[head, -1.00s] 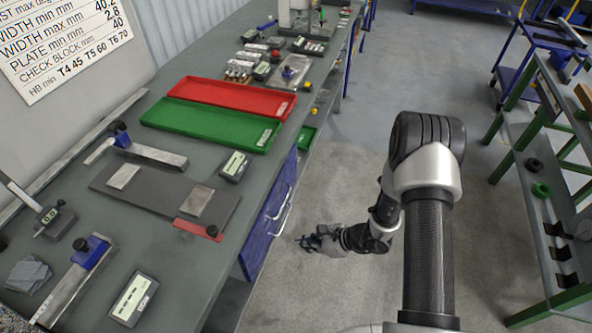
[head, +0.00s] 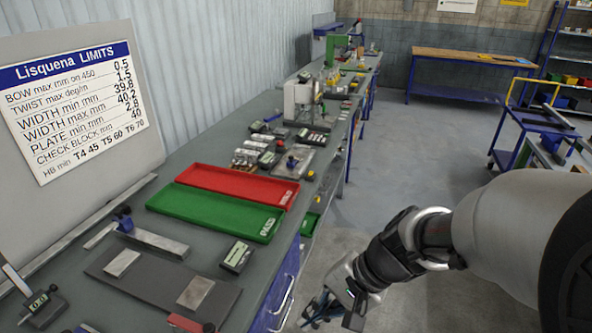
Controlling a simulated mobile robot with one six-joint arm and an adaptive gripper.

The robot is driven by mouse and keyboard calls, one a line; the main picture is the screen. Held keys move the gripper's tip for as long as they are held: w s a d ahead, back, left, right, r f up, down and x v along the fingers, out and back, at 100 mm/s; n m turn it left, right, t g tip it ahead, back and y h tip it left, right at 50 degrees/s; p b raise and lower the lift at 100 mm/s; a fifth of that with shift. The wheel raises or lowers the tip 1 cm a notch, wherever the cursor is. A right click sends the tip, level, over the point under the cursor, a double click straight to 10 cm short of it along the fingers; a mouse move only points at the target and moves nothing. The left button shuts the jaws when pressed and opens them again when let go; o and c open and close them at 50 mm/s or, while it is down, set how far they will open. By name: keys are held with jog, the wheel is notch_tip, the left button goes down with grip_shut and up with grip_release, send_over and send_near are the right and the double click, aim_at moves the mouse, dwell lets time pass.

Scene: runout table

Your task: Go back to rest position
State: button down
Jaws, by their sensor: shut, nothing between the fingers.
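My gripper (head: 318,312) is at the lower middle of the head view, beside the bench's right edge and over the floor. Its dark fingers are shut and hold nothing. My arm reaches in from the right edge of the picture, its large grey link close to the camera. The gripper is apart from the grey bench (head: 150,216) and touches nothing that I can see.
On the bench are a red tray (head: 240,186), a green tray (head: 215,214), a dark plate (head: 150,284) with metal blocks and a small digital meter (head: 237,256). A limits sign (head: 75,100) leans at the left. Open floor (head: 400,150) lies right of the bench. A blue trolley (head: 530,130) stands farther right.

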jog(key=s+d+r+n+t+h, duration=0.4)
jog(key=s+d+r+n+h, duration=0.2)
jog(key=s+d+r, duration=0.3)
jog(key=shift+s+d+r+n+h, duration=0.15)
jog(key=shift+s+d+n+h, duration=0.2)
jog(key=shift+s+d, duration=0.7)
jog(key=shift+s+a, duration=0.15)
